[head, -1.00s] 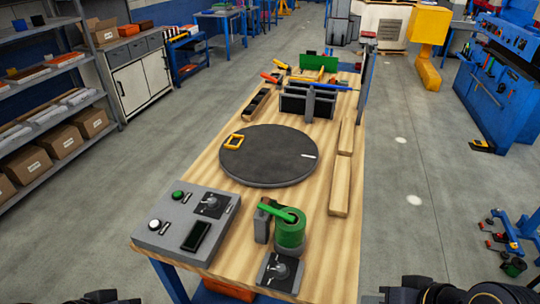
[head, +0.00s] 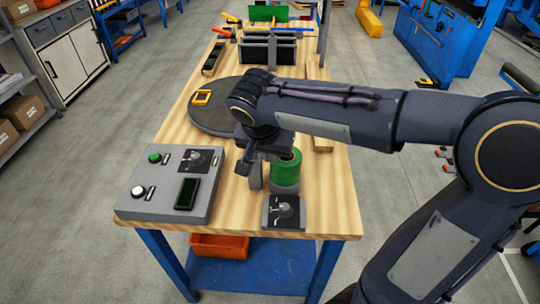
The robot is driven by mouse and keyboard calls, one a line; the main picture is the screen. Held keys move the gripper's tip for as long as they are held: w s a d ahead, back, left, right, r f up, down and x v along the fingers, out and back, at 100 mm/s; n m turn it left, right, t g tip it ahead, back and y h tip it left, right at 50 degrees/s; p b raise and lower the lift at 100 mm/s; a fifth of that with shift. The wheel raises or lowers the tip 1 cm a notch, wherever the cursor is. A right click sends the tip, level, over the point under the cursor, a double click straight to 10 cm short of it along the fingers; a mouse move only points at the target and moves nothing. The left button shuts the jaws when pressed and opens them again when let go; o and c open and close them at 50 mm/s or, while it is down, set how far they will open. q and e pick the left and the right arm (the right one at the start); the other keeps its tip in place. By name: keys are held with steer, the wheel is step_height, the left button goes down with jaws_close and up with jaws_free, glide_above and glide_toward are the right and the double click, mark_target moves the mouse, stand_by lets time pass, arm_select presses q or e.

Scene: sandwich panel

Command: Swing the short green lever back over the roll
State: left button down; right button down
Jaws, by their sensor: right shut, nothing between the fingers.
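The green roll (head: 286,172) stands upright near the front of the wooden table, with a grey post (head: 256,180) just left of it. The short green lever is not clearly visible; my right wrist and forearm cover the area above the post and roll. My right gripper (head: 243,167) points down at the left side of the post. Its fingers are shut with nothing between them. Whether they touch the post or lever cannot be told. My left gripper is out of view.
A grey control panel (head: 140,207) with buttons lies left of the gripper. A small dark switch box (head: 284,210) sits in front of the roll. A dark round turntable (head: 205,120) with a yellow frame (head: 202,97) is behind. An orange bin (head: 219,246) is below the table.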

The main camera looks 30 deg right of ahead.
mark_target(279, 162)
steer(key=w+d+f, duration=0.1)
steer(key=f, duration=0.1)
steer(key=w+d+f+p, duration=0.1)
steer(key=f, duration=0.1)
steer(key=w+d+f+p, duration=0.1)
steer(key=w+f, duration=0.1)
steer(key=shift+d, duration=0.35)
steer(key=shift+w+d+f, duration=0.1)
steer(key=shift+w+d, duration=0.2)
steer(key=shift+w, duration=0.05)
steer(key=shift+w+d+f+b, duration=0.25)
steer(key=shift+d+b, duration=0.2)
steer(key=shift+b, duration=0.5)
steer(key=shift+w+d+r+b, duration=0.1)
steer(key=shift+w+d+b, duration=0.1)
steer(key=shift+d+b, duration=0.25)
steer(key=shift+r, duration=0.15)
